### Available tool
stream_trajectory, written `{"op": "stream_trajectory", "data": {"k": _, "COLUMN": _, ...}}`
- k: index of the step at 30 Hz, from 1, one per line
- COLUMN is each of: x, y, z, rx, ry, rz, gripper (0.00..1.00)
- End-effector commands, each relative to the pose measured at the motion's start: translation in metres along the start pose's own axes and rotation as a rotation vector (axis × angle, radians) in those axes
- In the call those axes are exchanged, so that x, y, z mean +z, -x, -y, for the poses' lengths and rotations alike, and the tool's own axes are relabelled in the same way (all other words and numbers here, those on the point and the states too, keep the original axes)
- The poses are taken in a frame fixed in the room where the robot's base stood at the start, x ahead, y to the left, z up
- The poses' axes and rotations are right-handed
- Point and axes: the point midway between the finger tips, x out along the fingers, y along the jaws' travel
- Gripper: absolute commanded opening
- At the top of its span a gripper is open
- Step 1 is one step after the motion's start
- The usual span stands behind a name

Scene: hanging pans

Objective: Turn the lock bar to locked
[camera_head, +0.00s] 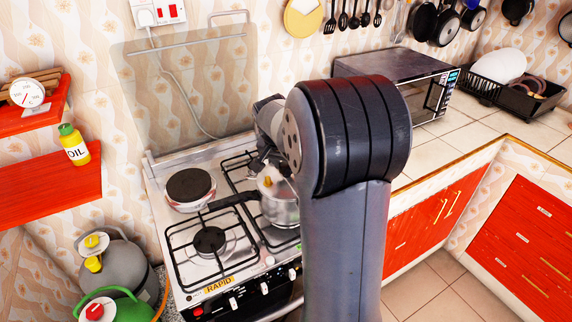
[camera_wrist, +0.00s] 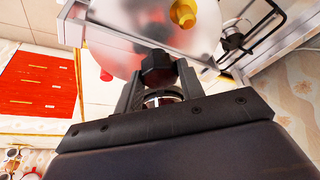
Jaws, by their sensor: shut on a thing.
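A silver pressure cooker (camera_head: 279,210) stands on the right side of the stove, its black long handle (camera_head: 232,200) pointing left. Its lid (camera_wrist: 125,55) fills the upper middle of the wrist view, with a yellow valve (camera_wrist: 183,13) on it. A metal bar (camera_wrist: 105,28), which looks like the lock bar, crosses the lid. My gripper (camera_wrist: 158,82) is shut on a black knob (camera_wrist: 157,66) at the bar, its fingers on either side. In the head view my gripper (camera_head: 262,162) is above the cooker's back edge, partly hidden by my arm. The bar's exact angle is hard to tell.
The stove (camera_head: 165,240) has a bare front-left burner (camera_head: 209,240) and a hotplate (camera_head: 189,187). Its raised glass cover (camera_head: 180,85) stands behind. A microwave (camera_head: 400,80) is on the tiled counter to the right. Gas bottles (camera_head: 115,265) stand at the left.

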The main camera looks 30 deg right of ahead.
Motion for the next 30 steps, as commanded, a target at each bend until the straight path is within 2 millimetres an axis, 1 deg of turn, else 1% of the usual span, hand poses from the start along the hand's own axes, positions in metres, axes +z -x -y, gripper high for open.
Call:
{"op": "stream_trajectory", "data": {"k": 8, "x": 0.0, "y": 0.0, "z": 0.0, "rx": -0.001, "ry": -0.001, "rz": 0.0, "gripper": 0.0}}
{"op": "stream_trajectory", "data": {"k": 9, "x": 0.0, "y": 0.0, "z": 0.0, "rx": -0.001, "ry": -0.001, "rz": 0.0, "gripper": 0.39}}
{"op": "stream_trajectory", "data": {"k": 16, "x": 0.0, "y": 0.0, "z": 0.0, "rx": -0.001, "ry": -0.001, "rz": 0.0, "gripper": 0.58}}
{"op": "stream_trajectory", "data": {"k": 23, "x": 0.0, "y": 0.0, "z": 0.0, "rx": -0.001, "ry": -0.001, "rz": 0.0, "gripper": 0.59}}
{"op": "stream_trajectory", "data": {"k": 25, "x": 0.0, "y": 0.003, "z": 0.0, "rx": -0.001, "ry": -0.001, "rz": -0.001, "gripper": 0.59}}
{"op": "stream_trajectory", "data": {"k": 28, "x": 0.0, "y": 0.013, "z": 0.001, "rx": -0.002, "ry": 0.0, "rz": -0.002, "gripper": 0.59}}
{"op": "stream_trajectory", "data": {"k": 30, "x": 0.0, "y": 0.026, "z": 0.001, "rx": -0.004, "ry": -0.001, "rz": -0.003, "gripper": 0.59}}
